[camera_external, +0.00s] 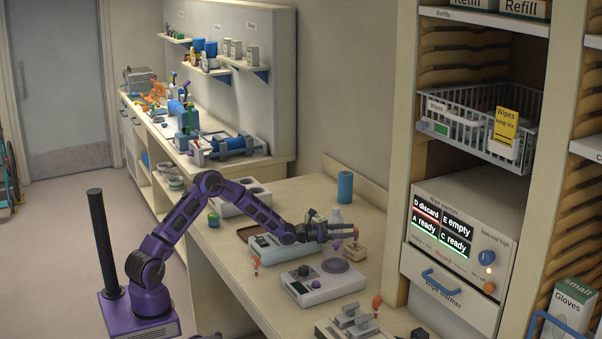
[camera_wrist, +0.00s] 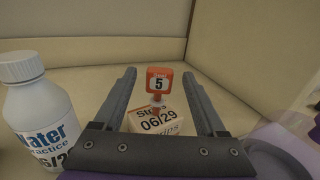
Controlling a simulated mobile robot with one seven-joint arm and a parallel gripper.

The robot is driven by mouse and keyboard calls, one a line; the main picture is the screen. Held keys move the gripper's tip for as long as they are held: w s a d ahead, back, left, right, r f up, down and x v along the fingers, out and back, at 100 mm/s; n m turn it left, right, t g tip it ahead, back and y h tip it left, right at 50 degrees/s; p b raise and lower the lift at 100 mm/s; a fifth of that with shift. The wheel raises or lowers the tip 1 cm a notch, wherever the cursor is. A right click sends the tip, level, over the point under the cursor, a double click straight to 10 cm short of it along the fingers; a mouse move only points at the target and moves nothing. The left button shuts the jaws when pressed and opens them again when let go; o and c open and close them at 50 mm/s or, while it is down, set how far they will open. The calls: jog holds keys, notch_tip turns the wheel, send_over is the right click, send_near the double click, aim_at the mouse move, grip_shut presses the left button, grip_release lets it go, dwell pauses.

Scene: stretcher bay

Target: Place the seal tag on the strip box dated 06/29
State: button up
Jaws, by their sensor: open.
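The strip box (camera_wrist: 157,122), cream with "Strips 06/29" on its face, stands on the counter just ahead of my gripper (camera_wrist: 159,74). In the external view the box (camera_external: 353,252) sits just below my gripper (camera_external: 354,231). An orange seal tag (camera_wrist: 159,80) with a white label reading "5" stands upright at the box. Its stem appears to meet the box top. The tag lies between my two open fingers, with a gap on each side, and nothing is gripped. The box's lower part is hidden by my gripper body.
A white water bottle (camera_wrist: 38,110) marked "Water practice" stands left of my gripper. Other orange-topped items stand on the counter, at left (camera_external: 256,262) and front right (camera_external: 376,302). A grey-white device (camera_external: 322,288) lies in front. A blue cylinder (camera_external: 345,187) stands behind.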

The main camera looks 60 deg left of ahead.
jog(key=v, duration=0.9)
